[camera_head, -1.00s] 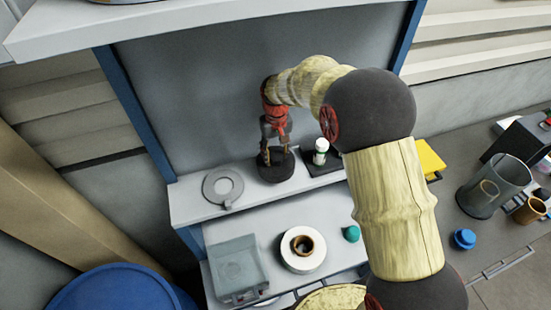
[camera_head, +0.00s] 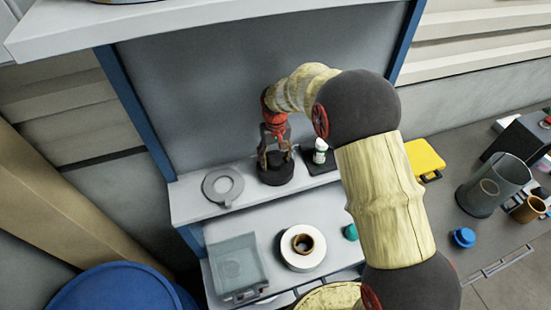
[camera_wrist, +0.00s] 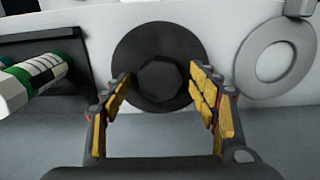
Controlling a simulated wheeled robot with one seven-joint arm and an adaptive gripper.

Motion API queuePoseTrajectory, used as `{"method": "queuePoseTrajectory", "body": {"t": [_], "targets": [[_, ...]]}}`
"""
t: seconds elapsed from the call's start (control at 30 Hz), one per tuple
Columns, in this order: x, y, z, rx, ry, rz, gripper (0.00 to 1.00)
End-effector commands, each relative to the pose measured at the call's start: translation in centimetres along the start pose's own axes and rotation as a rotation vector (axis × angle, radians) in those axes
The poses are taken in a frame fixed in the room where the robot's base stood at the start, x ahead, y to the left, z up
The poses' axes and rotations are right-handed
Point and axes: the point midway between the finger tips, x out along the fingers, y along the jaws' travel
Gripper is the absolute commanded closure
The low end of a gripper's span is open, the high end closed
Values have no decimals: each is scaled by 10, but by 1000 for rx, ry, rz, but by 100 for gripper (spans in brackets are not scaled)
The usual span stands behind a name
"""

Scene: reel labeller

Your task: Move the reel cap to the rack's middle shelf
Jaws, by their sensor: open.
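The reel cap, which I take to be the black round disc with a raised hexagonal knob (camera_head: 275,177), rests on the rack's middle shelf (camera_head: 192,205). It also shows in the wrist view (camera_wrist: 158,75), between my fingers. My gripper (camera_head: 275,160) is open, pointing down right over the cap. In the wrist view its yellow-padded fingers (camera_wrist: 160,92) are spread on both sides of the knob, with a gap on each side. Whether the fingertips touch the cap's rim, I cannot tell.
A grey ring (camera_head: 212,194) lies left of the cap on the same shelf. A green-and-white bottle (camera_head: 320,153) stands close on the right on a dark base. Below are a clear bin (camera_head: 238,268), a white reel (camera_head: 303,262) and a teal object (camera_head: 350,232). The upper shelf (camera_head: 150,28) overhangs.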

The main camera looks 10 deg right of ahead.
Motion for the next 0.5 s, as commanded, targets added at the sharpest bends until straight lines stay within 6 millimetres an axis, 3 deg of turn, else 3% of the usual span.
{"method": "queuePoseTrajectory", "body": {"t": [0.3,0.5], "targets": [[-2,0,0,0,0,0,38],[-22,0,-2,0,5,0,38]]}}
